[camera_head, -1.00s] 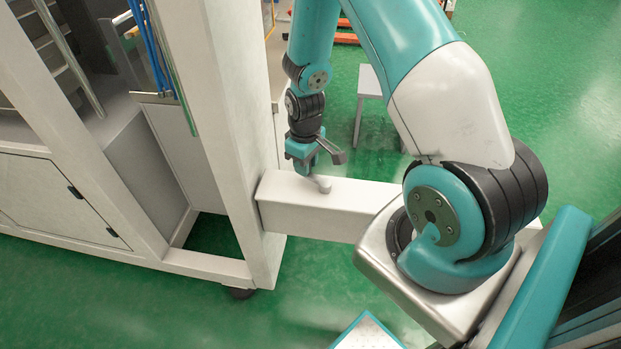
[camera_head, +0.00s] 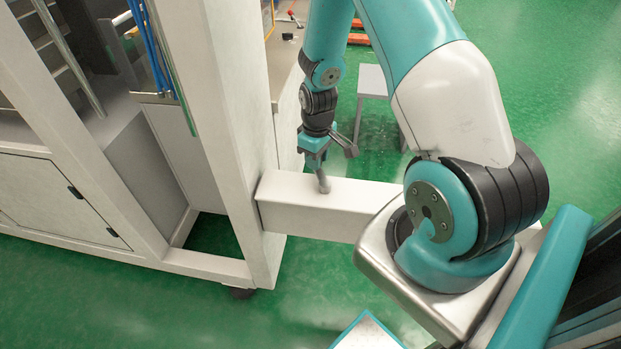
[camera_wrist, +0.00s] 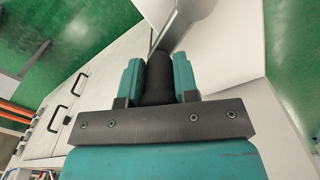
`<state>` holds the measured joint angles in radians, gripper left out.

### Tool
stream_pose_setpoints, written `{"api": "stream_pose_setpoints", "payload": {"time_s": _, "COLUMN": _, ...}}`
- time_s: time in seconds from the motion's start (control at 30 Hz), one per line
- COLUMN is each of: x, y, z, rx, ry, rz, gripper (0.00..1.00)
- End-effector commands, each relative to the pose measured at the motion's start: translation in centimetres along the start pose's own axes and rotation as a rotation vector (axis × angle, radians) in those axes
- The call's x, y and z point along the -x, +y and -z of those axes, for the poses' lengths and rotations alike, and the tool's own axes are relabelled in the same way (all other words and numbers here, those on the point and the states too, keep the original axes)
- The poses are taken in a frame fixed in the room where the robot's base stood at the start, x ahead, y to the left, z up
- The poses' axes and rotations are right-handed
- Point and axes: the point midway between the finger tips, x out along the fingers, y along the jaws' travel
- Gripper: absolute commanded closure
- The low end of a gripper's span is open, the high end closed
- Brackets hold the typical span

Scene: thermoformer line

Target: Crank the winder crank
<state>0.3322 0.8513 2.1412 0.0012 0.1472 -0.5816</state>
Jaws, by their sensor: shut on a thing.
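The winder crank's dark handle (camera_wrist: 158,78) sits between my gripper's two teal jaws in the wrist view. A grey rod (camera_wrist: 166,28) runs on from the handle toward the top. My gripper (camera_wrist: 158,85) is shut on that handle. In the head view my gripper (camera_head: 316,160) points down over the top of the white beam. A small grey part of the crank (camera_head: 323,183) shows just under the jaws, at the beam's top. The handle itself is mostly hidden by the gripper in the head view.
The white beam (camera_head: 350,197) extends right from a thick white machine post (camera_head: 225,130). A grey stool (camera_head: 373,82) stands behind on the green floor (camera_head: 560,100). Blue hoses (camera_head: 150,45) hang at the machine's left. Open floor lies to the right.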

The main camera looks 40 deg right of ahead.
Motion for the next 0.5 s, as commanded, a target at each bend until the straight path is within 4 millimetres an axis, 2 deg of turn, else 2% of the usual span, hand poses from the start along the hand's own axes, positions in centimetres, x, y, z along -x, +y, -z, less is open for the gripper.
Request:
{"api": "stream_pose_setpoints", "payload": {"time_s": 0.17, "x": -0.1, "y": -0.2, "z": -0.4, "rx": 0.000, "ry": -0.010, "rz": 0.006, "gripper": 1.00}}
{"api": "stream_pose_setpoints", "payload": {"time_s": 0.5, "x": -0.1, "y": 1.1, "z": -1.9, "rx": -0.001, "ry": -0.012, "rz": 0.010, "gripper": 1.00}}
